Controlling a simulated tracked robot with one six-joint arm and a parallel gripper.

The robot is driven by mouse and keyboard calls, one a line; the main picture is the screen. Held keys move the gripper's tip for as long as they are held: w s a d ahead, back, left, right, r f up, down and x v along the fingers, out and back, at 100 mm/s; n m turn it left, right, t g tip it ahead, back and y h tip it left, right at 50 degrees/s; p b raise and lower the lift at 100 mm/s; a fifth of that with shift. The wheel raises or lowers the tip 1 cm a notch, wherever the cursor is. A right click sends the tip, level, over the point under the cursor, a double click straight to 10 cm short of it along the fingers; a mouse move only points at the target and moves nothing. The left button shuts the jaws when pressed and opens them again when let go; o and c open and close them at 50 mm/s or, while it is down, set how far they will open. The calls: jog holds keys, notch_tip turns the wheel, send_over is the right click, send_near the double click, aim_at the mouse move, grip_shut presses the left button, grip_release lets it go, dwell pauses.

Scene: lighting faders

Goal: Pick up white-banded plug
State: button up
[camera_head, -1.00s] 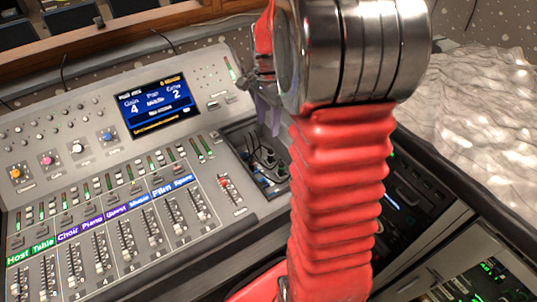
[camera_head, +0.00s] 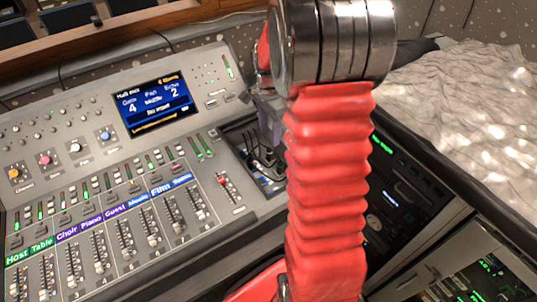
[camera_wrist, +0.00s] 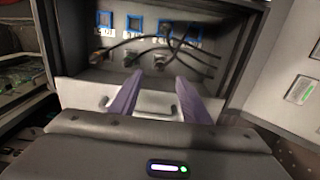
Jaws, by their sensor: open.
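My gripper (camera_wrist: 150,92) is open and empty in the wrist view, its two purple fingers pointing into a recessed patch bay (camera_wrist: 235,95). Several dark plugs with cables sit in the back of the bay, beyond the fingertips. One plug (camera_wrist: 131,58) lies just past the left fingertip, and another (camera_wrist: 160,60) is just past the gap between the fingers. I cannot tell which plug carries the white band. In the head view my gripper (camera_head: 268,135) is partly hidden by my red arm, over the bay's opening beside the console.
The mixing console (camera_head: 110,170) with faders and a lit screen (camera_head: 157,104) fills the left. A rack of equipment (camera_head: 400,200) stands at the right, with a pale rumpled cloth (camera_head: 470,110) behind it. The bay's side walls stand close around the fingers.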

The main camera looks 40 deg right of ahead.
aim_at(269, 149)
jog(key=shift+f, duration=1.95)
jog(key=shift+a+f, duration=0.15)
jog(key=shift+f, duration=2.45)
jog(key=shift+c, duration=0.3)
grip_shut()
